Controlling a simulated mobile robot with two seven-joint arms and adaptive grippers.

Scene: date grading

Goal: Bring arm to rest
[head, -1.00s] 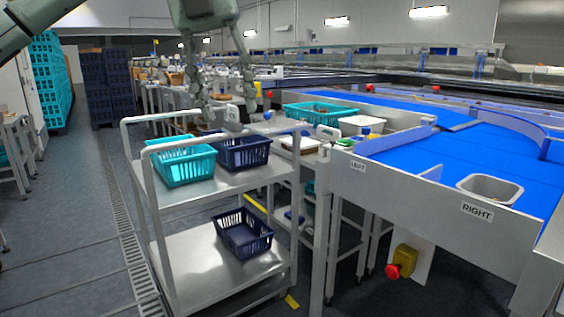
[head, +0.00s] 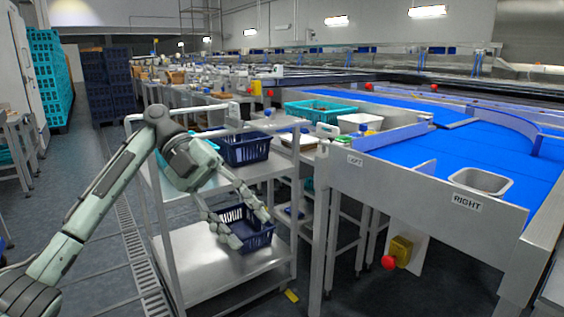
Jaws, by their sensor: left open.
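My left arm comes in from the left edge of the head view. Its gripper (head: 238,230) hangs down in front of the cart, with its fingers spread open and nothing between them. The fingertips overlap the dark blue basket on the lower shelf (head: 252,222) in the picture; I cannot tell how far apart they are in depth. The arm and gripper hide much of the cart's upper shelf and most of the teal basket there. My right gripper is not in view.
The metal cart (head: 205,262) carries another dark blue basket (head: 245,150) on its upper shelf. The blue conveyor table (head: 405,183) stands to the right, with a grey tub (head: 481,181) and a red stop button (head: 388,262).

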